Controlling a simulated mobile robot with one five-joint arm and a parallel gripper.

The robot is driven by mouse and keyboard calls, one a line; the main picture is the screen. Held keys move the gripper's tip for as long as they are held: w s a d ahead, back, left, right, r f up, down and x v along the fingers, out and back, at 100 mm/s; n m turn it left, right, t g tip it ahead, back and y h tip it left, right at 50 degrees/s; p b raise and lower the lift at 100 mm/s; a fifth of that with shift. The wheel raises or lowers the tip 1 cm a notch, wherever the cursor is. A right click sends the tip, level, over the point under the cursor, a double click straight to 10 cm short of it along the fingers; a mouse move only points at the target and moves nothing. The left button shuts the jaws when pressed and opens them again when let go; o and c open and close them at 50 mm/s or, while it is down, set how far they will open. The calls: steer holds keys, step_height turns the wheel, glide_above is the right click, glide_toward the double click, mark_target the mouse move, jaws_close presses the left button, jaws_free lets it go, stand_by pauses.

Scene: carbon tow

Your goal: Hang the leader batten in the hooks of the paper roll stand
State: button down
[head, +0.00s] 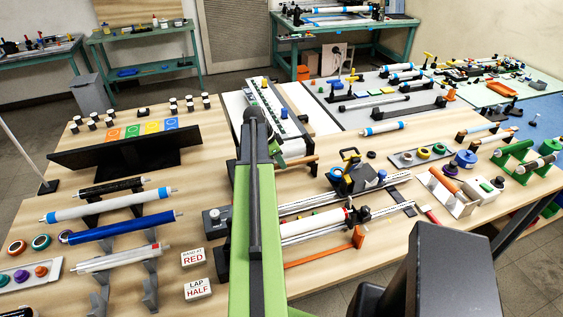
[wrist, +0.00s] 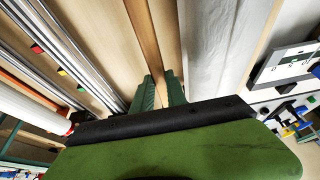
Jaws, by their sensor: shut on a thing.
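My gripper (wrist: 161,88) shows in the wrist view with its two green fingers shut on a narrow brown wooden strip, which looks like the leader batten (wrist: 144,38). The batten runs away from the fingers toward the top edge of the picture. In the head view a short piece of brown wood (head: 303,160) shows just right of my green arm; the arm hides the fingertips there. A broad pale grey-white sheet or panel (wrist: 205,45) lies right of the batten in the wrist view. I cannot make out the paper roll stand's hooks for certain.
Metal rails (wrist: 75,55) and a white roll (wrist: 25,108) lie left of the fingers in the wrist view. In the head view, a black angled panel (head: 125,150), several rollers on racks, and label blocks (head: 197,289) crowd the left. Bare wood shows at front right.

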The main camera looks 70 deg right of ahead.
steer(key=shift+f+b, duration=0.7)
steer(key=shift+b, duration=0.05)
steer(key=c, duration=1.3)
jaws_free()
steer(key=shift+o, duration=0.2)
steer(key=p+v, duration=1.6)
steer(key=v, duration=0.1)
steer(key=shift+r, duration=0.25)
steer(key=shift+a, duration=0.1)
